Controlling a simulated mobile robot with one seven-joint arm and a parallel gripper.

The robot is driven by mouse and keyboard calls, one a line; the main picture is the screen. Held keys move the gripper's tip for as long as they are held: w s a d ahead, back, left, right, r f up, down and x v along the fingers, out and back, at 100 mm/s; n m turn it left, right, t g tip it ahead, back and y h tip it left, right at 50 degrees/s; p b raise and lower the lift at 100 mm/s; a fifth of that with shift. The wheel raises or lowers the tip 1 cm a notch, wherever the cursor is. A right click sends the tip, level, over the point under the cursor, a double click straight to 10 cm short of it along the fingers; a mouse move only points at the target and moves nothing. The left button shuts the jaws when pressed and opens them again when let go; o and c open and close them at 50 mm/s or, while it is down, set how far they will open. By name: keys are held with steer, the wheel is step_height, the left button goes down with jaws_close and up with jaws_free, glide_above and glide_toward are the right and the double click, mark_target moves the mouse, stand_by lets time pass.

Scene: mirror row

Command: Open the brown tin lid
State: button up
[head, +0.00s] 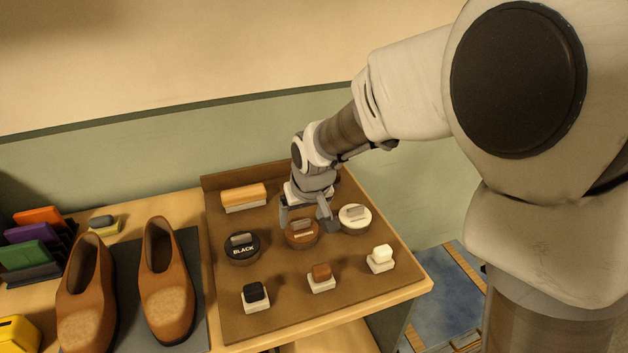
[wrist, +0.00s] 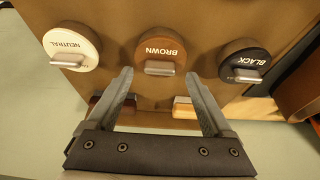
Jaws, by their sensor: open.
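The brown tin (head: 301,236) sits in the middle of a row of three tins on the brown board, its lid on and a small bar handle standing on top. In the wrist view its lid, lettered BROWN (wrist: 160,55), lies beyond my fingertips, with the handle nearest them. My gripper (head: 306,220) is open and empty, just above and behind the brown tin in the head view. In the wrist view my gripper (wrist: 163,84) has its two fingers spread apart, with nothing between the tips. I cannot tell whether a finger touches the tin.
The black tin (head: 242,248) and neutral tin (head: 355,218) flank the brown one closely. Three small blocks on white bases, black (head: 255,296), brown (head: 321,277) and white (head: 380,258), stand in front. A wooden-topped brush (head: 243,196) lies behind. Brown shoes (head: 166,285) stand left.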

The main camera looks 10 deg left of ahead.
steer(key=shift+x, duration=0.95)
jaws_close()
